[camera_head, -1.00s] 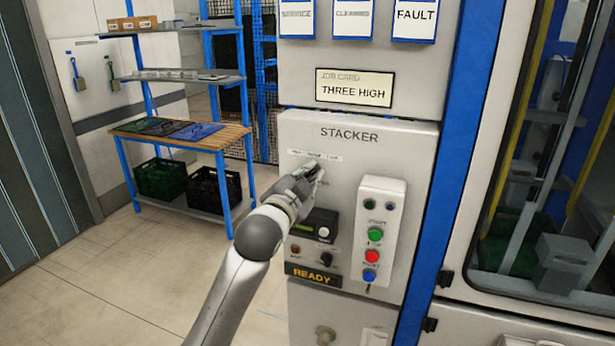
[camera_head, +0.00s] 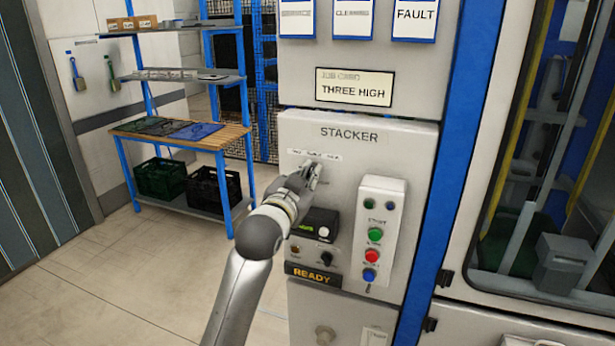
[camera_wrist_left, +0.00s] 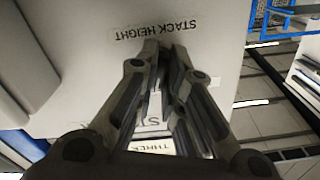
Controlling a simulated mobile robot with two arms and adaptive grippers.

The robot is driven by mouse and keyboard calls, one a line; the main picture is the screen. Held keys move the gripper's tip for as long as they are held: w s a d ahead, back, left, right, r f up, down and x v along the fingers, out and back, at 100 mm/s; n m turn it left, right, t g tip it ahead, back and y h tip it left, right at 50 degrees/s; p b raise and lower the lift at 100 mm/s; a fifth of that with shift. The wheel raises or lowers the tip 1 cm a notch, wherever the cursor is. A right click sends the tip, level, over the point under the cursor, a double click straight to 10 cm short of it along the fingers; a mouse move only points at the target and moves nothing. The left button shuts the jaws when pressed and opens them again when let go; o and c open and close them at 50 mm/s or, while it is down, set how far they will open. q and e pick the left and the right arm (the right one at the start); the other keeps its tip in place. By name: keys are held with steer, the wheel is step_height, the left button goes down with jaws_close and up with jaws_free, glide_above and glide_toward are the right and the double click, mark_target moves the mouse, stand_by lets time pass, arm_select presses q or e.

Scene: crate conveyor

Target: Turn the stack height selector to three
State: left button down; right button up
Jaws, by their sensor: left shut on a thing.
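The STACKER panel (camera_head: 395,150) faces me, with a row of small white position labels (camera_head: 313,155) too blurred to read. My left gripper (camera_head: 314,168) is at the panel just below these labels, shut on the stack height selector. The selector itself is hidden by the fingers, so its setting cannot be read. In the left wrist view, the fingers (camera_wrist_left: 165,50) come close together near the upside-down STACK HEIGHT label (camera_wrist_left: 155,28). Partial lettering, including THREE, shows between the fingers. My right gripper is not in view.
A job card (camera_head: 354,88) above reads THREE HIGH. Below the gripper are a small display box (camera_head: 316,225), a black knob (camera_head: 326,258) and a READY sign (camera_head: 313,274). A raised button box (camera_head: 379,232) stands close to the right. A shelf (camera_head: 180,135) is at left.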

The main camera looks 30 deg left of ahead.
arm_select(q)
steer(key=shift+n, duration=1.9)
steer(key=c, duration=1.5)
jaws_free()
steer(key=shift+c, duration=0.2)
steer(key=shift+s, duration=0.1)
steer(key=v, duration=0.7)
steer(key=shift+s, duration=0.15)
